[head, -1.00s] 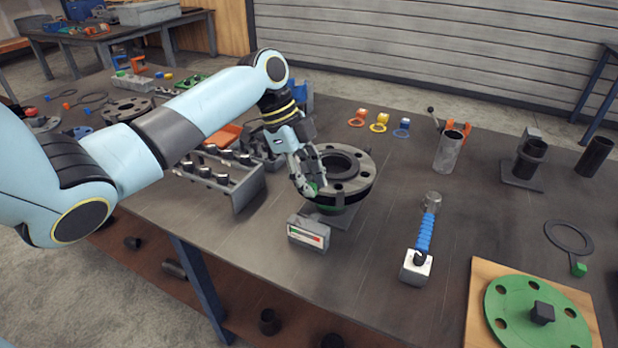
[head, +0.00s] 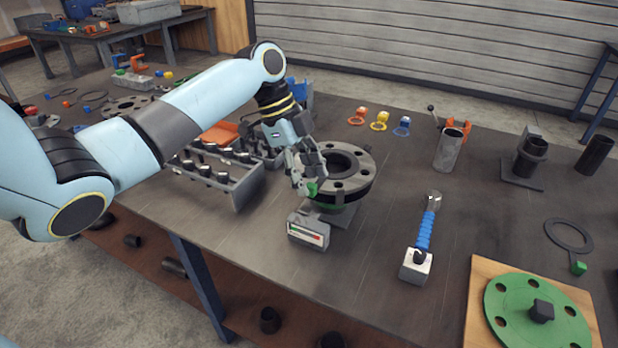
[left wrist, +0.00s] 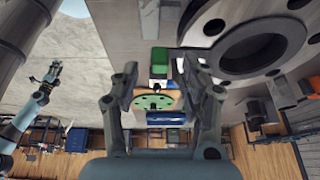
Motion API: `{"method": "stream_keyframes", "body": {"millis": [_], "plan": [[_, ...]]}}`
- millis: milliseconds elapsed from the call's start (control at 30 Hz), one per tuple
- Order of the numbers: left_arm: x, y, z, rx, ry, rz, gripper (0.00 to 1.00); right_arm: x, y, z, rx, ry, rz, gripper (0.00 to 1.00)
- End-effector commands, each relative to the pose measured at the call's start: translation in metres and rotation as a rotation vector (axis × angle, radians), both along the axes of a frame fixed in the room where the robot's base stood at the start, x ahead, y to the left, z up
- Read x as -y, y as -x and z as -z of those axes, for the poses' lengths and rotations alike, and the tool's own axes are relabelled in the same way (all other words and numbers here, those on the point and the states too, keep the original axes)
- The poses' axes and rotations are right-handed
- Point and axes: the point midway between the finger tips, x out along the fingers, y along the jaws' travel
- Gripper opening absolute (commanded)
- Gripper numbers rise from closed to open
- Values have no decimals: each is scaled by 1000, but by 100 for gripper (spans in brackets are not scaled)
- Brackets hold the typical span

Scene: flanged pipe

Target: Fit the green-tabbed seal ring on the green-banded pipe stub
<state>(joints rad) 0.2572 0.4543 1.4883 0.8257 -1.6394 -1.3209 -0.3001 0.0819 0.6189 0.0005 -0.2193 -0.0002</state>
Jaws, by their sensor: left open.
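The green-banded pipe stub (head: 336,208) stands mid-table under a dark flange (head: 353,187) with bolt holes. Only part of its green band shows. My left gripper (head: 309,186) is at the flange's left front edge, open. A small green tab (head: 312,189) shows at its fingertips. In the left wrist view a green block (left wrist: 158,56) sits between and just beyond the open fingers. The ring part of this tab is hidden, so I cannot tell how it sits on the stub. The flange (left wrist: 262,45) fills the upper right there.
A gauge box (head: 308,231) stands in front of the stub. Another flat ring with a green tab (head: 579,268) and a green disc (head: 512,302) on a board lie farther right. A bolt rack (head: 220,180) stands left.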

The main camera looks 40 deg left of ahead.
Motion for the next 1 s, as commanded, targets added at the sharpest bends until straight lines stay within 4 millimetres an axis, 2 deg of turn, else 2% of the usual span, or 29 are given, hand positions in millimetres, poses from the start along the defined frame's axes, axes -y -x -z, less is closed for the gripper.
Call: {"method": "stream_keyframes", "body": {"millis": [400, 633, 767, 1000], "plan": [[-33, 9, -81, 4, -4, 1, 45, -1, 0, 0, 1, -1, 0, 40], [-40, 12, -105, 3, -1, 1, 45, -2, -1, -4, 1, -2, 0, 40], [-40, 12, -126, 2, 1, 1, 45, -2, -1, -24, 1, -2, 0, 40], [-40, 12, -180, 2, 0, 0, 45, -2, -2, -79, 3, -2, 1, 40]]}}
